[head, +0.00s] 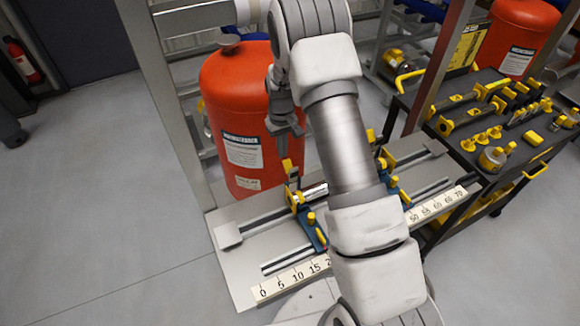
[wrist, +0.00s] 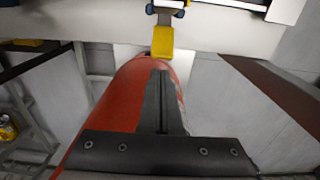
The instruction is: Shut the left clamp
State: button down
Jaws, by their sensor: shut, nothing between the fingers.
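The left clamp (head: 316,236) is blue with yellow parts and sits on the grey bench plate (head: 232,265), left of my arm. Its yellow-tipped lever (head: 287,166) appears to stand upright. A shiny metal bar (head: 315,192) lies at the clamp and runs right, behind my arm. My gripper (head: 284,156) points down, just above the lever tip, shut and empty. In the wrist view, the shut fingers (wrist: 162,75) reach toward a yellow tip (wrist: 162,42); I cannot tell whether they touch. The right clamp (head: 392,184) is partly hidden by my arm.
A red-orange tank (head: 228,95) stands close behind the bench and also shows under the fingers in the wrist view (wrist: 105,105). A numbered scale (head: 292,280) runs along the front edge. A black cart (head: 470,150) with yellow tools is at right. Left floor is clear.

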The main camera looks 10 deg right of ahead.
aim_at(290, 162)
jog(key=shift+s+d+f, duration=0.1)
jog(key=shift+s+d, duration=0.05)
jog(key=shift+s, duration=0.55)
jog(key=shift+s+d, duration=0.15)
jog(key=shift+s, duration=0.55)
jog(key=shift+s+d, duration=0.25)
jog(key=shift+s, duration=1.05)
jog(key=shift+s+d+b, duration=0.15)
jog(key=shift+s+b, duration=0.2)
jog(key=shift+s, duration=0.35)
jog(key=shift+r, duration=0.2)
notch_tip(290, 162, up, 7)
jog(key=w+p, duration=0.1)
jog(key=p, duration=0.3)
jog(key=shift+f, duration=0.1)
